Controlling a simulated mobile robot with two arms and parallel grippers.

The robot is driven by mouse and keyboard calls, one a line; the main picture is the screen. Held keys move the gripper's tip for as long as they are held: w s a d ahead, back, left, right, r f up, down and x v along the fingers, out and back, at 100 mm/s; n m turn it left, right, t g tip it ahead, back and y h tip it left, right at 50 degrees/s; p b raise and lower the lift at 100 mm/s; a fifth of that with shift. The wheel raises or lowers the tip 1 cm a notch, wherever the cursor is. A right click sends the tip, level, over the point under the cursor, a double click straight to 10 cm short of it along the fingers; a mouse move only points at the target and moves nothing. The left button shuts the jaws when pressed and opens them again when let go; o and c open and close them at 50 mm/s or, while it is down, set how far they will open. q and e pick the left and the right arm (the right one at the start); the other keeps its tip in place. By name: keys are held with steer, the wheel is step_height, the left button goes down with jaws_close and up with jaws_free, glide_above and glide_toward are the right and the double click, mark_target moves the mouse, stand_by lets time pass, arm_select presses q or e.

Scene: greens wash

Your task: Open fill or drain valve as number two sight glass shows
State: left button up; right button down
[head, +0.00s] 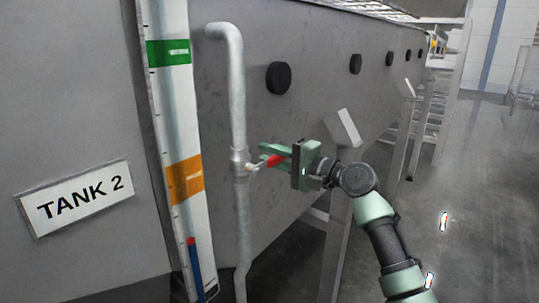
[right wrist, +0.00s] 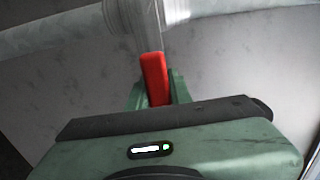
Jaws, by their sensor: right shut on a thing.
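The sight glass (head: 177,110) stands upright at the left, on a white scale with a green band (head: 168,53) and an orange band (head: 185,179). Its blue column (head: 195,270), with a red top, ends below the orange band. A sign (head: 77,197) beside it reads TANK 2. A valve with a red handle (head: 277,160) sits on the vertical grey pipe (head: 237,100); the handle points out to the right, across the pipe. My right gripper (head: 268,155) is shut on this handle, also seen between the fingers in the right wrist view (right wrist: 155,80). My left gripper is out of view.
The grey tank wall (head: 310,100) with several black round knobs (head: 279,78) runs away behind the pipe. A slanted metal leg (head: 337,230) stands close behind my right arm. The floor (head: 470,200) at the right is open.

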stand_by(0.9)
steer(key=r+n+b, duration=0.2)
steer(key=n, duration=0.1)
steer(key=r+n+b, duration=0.1)
steer(key=n, duration=0.1)
steer(key=shift+s+a+r, duration=0.1)
steer(key=shift+s+a, duration=0.1)
steer(key=shift+s, duration=0.1)
steer(key=c, duration=1.3)
jaws_free()
steer(key=shift+r, duration=0.1)
steer(key=shift+d, duration=0.1)
steer(key=b+v, duration=0.3)
steer(key=v, duration=0.4)
steer(key=shift+s+d+b, duration=0.2)
steer(key=shift+s+b, duration=0.05)
steer(key=shift+b, duration=0.05)
